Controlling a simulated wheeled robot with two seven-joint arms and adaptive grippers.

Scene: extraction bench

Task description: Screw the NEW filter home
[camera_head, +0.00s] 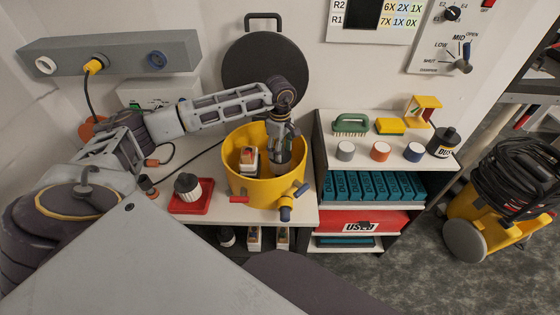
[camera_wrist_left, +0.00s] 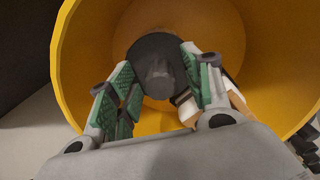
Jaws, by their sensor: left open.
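The yellow tub (camera_head: 238,185) stands open on the bench. My left gripper (camera_head: 282,138) reaches down into it from above, its fingers open. In the left wrist view, my left gripper (camera_wrist_left: 158,68) has its green-padded fingers on either side of a dark grey round cap with a central knob (camera_wrist_left: 157,78), inside the yellow tub (camera_wrist_left: 85,25). I cannot tell whether the pads touch the cap, or whether it belongs to the NEW filter. A white pleated filter with a black top (camera_head: 188,188) sits on a red tray (camera_head: 191,209). My right gripper is not in view.
A small white box with a coloured label (camera_head: 248,160) is inside the tub, beside my gripper. The tub's round dark lid (camera_head: 258,62) leans upright behind. A shelf unit at right has several teal boxes (camera_head: 375,187) and a red USED bin (camera_head: 350,222).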

